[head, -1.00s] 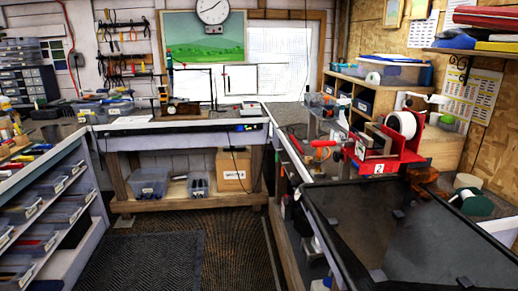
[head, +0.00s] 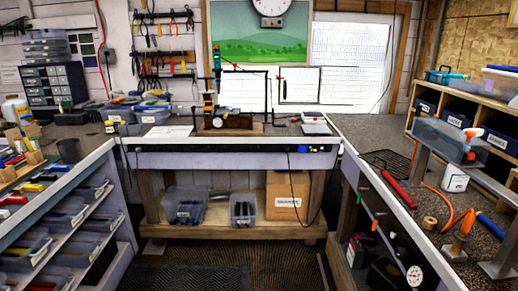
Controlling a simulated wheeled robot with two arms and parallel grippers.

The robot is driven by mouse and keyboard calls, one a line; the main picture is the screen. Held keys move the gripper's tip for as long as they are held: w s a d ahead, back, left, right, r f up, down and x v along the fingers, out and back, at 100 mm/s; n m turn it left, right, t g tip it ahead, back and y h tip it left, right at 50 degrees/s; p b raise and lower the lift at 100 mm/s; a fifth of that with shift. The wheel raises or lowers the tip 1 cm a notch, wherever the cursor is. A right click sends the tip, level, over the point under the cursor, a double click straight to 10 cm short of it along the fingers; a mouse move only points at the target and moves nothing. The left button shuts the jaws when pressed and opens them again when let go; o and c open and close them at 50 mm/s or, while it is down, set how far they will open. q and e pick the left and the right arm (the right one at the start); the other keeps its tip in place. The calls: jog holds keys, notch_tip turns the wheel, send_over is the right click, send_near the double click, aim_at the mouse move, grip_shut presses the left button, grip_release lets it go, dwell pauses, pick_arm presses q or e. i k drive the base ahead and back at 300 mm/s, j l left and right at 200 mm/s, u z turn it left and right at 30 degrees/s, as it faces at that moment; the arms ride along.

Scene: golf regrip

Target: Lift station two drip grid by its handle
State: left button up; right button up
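A dark wire grid (head: 387,160), which looks like a drip grid, lies on the right-hand bench near its back corner. It is small, and I cannot make out a handle or a station number on it. A red rod-shaped thing (head: 398,190) lies just in front of it, and I cannot tell whether they are joined. Neither of my grippers is in view.
The back bench (head: 235,150) stands ahead. The floor (head: 200,278) between is clear.

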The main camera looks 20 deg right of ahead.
aim_at(393, 159)
jog(key=i+z, duration=0.3)
jog(key=i+j+z, duration=0.35)
jog(key=i, duration=0.15)
jog(key=i+j+z, duration=0.15)
jog(key=i+z, duration=0.15)
jog(key=i, duration=0.05)
